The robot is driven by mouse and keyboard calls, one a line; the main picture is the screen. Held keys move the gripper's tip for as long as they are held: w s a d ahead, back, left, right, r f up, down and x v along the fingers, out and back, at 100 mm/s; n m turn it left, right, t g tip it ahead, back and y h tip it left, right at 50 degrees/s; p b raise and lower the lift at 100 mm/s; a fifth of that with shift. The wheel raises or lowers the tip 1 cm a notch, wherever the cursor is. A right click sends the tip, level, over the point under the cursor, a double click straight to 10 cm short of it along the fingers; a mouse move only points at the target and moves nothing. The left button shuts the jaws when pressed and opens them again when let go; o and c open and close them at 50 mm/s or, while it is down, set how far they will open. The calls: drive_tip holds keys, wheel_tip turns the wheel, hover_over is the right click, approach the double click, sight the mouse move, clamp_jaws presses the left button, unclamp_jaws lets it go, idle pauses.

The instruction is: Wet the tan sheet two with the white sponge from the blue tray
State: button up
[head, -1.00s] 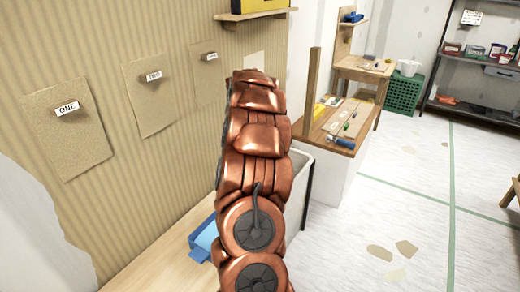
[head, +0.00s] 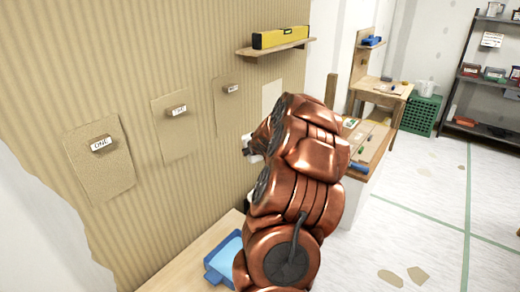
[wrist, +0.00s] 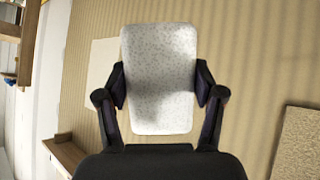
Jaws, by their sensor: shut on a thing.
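The white speckled sponge (wrist: 160,50) is clamped between the two dark fingers of my gripper (wrist: 160,88) in the wrist view. In the head view, tan sheet two (head: 186,136) hangs on the ribbed wall between sheet one (head: 102,172) and a third labelled sheet (head: 229,112). The blue tray (head: 212,274), with light blue inside, sits on the wooden surface below, partly hidden by my arm. My arm hides most of my gripper in the head view. A tan sheet edge shows at the right of the wrist view, its label unseen.
A wooden shelf (head: 275,49) with a yellow level (head: 281,38) juts from the wall. A pale patch (head: 272,94) is on the wall near my arm. A workbench (head: 373,150) stands behind my arm; open floor lies to the right.

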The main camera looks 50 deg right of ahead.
drive_tip(key=shift+w+a+r, duration=0.2)
drive_tip(key=shift+a+r, duration=0.1)
drive_tip(key=shift+r, duration=0.1)
drive_tip(key=shift+a+n+t+p, duration=0.25)
drive_tip(key=shift+n+t+p, duration=0.05)
drive_tip(key=shift+t+p, duration=0.1)
drive_tip(key=shift+w+a+r+n+t+y+p, duration=0.25)
drive_tip(key=shift+a+n+t+y+p, duration=0.1)
drive_tip(key=shift+a, duration=0.1)
drive_tip(key=w+a+r+n+t+y+p, duration=0.1)
drive_tip(key=a+r+n+t+y+p, duration=0.1)
drive_tip(key=a, duration=0.4)
drive_tip(key=w+a+r+n+t+y+p, duration=0.2)
drive_tip(key=a+r+n+p, duration=0.1)
drive_tip(key=a, duration=0.3)
drive_tip(key=shift+a+r+y+p, duration=0.2)
drive_tip(key=shift+y+p, duration=0.15)
drive_tip(key=shift+p, duration=0.3)
drive_tip(key=shift+n+t, duration=0.25)
drive_tip(key=shift+r+p, duration=0.1)
drive_tip(key=shift+p, duration=0.3)
drive_tip(key=w+p, duration=0.1)
drive_tip(key=w, duration=0.5)
drive_tip(key=shift+w, duration=0.25)
drive_tip(key=shift+w+d, duration=0.1)
drive_tip(key=shift+w, duration=1.15)
idle(2.2)
